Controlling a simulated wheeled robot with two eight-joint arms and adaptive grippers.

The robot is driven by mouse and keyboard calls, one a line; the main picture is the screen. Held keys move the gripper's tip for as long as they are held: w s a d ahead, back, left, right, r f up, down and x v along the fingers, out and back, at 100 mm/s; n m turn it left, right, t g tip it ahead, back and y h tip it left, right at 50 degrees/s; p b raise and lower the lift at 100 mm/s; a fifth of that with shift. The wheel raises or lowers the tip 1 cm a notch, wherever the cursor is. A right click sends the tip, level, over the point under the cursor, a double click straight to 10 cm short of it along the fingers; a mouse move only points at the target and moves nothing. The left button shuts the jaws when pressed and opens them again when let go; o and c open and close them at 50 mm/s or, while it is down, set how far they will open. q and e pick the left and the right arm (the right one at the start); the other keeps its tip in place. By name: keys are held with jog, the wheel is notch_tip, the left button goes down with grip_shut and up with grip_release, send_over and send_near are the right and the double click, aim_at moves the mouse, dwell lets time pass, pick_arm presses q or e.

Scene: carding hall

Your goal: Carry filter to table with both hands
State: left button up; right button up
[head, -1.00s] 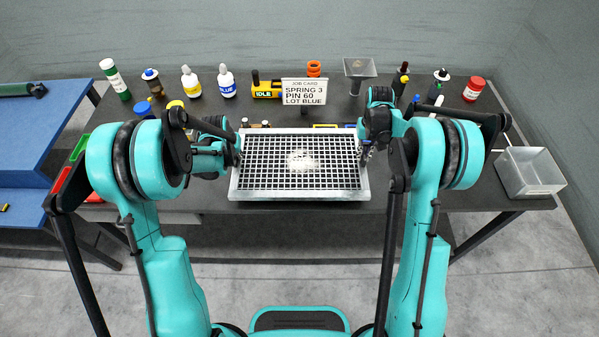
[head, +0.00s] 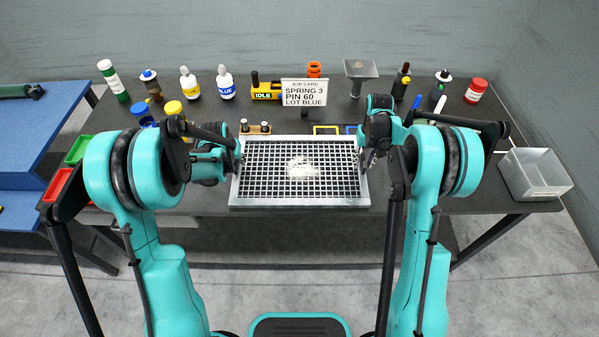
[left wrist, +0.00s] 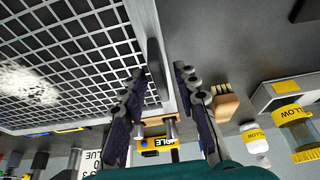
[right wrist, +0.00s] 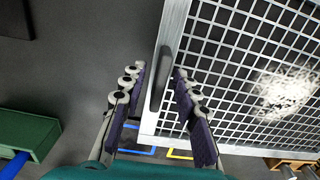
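The filter (head: 236,192) is a light metal frame with a white grid and a pale fluffy patch at its middle. It lies level over the table (head: 420,200), near its front edge. It seems to rest on the table top, but I cannot see its underside. My left gripper (left wrist: 160,72) is open, with fingers on either side of the filter's left dark handle (left wrist: 154,66) and gaps visible. My right gripper (right wrist: 159,72) is likewise open around the right handle (right wrist: 162,78), with gaps visible.
A job card (head: 304,92) stands behind the filter, with blue and yellow outlines (head: 325,129) nearby. Bottles line the back. A clear bin (head: 535,175) sits at the right edge, red (head: 57,185) and green (head: 78,150) bins at the left.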

jog(key=shift+r, duration=0.2)
pick_arm(q)
jog(key=v, duration=1.1)
jog(key=shift+r, duration=0.2)
pick_arm(e)
notch_tip(320, 180, up, 12)
jog(key=shift+f, duration=0.2)
pick_arm(q)
jog(key=shift+s, duration=0.15)
jog(key=shift+s, duration=0.1)
pick_arm(e)
jog(key=shift+s+r, duration=0.1)
